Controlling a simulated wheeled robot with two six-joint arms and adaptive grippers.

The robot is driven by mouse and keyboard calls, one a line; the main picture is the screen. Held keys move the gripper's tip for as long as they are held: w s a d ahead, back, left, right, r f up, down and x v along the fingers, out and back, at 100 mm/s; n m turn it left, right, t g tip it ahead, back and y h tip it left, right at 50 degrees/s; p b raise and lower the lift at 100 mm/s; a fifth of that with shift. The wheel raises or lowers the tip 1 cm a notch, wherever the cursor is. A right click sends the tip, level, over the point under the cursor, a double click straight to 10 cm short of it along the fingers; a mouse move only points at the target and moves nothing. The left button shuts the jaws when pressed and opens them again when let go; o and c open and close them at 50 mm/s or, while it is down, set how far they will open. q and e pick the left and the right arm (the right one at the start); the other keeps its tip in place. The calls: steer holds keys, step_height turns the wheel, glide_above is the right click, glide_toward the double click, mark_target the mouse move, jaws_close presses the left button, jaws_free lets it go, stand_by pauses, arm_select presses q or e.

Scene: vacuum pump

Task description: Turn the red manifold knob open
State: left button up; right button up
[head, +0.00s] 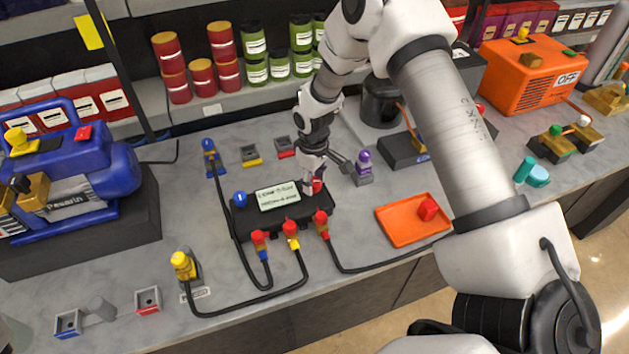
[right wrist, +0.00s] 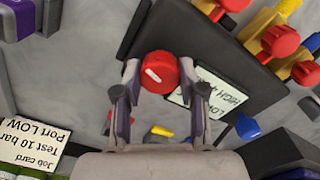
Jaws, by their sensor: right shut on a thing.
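The black manifold (head: 272,222) lies on the grey bench with a white label on top. Its red knob (head: 318,185) is at the right end, partly hidden by my right gripper (head: 313,181) in the head view. In the right wrist view the red knob (right wrist: 158,66) shows a white mark, slanted on its face. The fingertips of my right gripper (right wrist: 160,78) are shut on its two sides. A blue knob (head: 240,199) is at the manifold's left end. My left gripper is not in view.
Red and yellow hose connectors (head: 291,229) stand along the manifold's front, with black hoses on the bench. A purple-topped fitting (head: 364,162) stands close right of the gripper. An orange tray (head: 395,233) holds a red cube. A blue pump (head: 70,185) is at left.

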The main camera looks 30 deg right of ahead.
steer(key=shift+f+n, duration=0.1)
steer(key=shift+n, duration=1.6)
steer(key=o, duration=1.1)
steer(key=shift+w+a, duration=0.1)
steer(key=shift+w, duration=0.05)
steer(key=shift+o, duration=0.2)
steer(key=shift+w+a, duration=0.1)
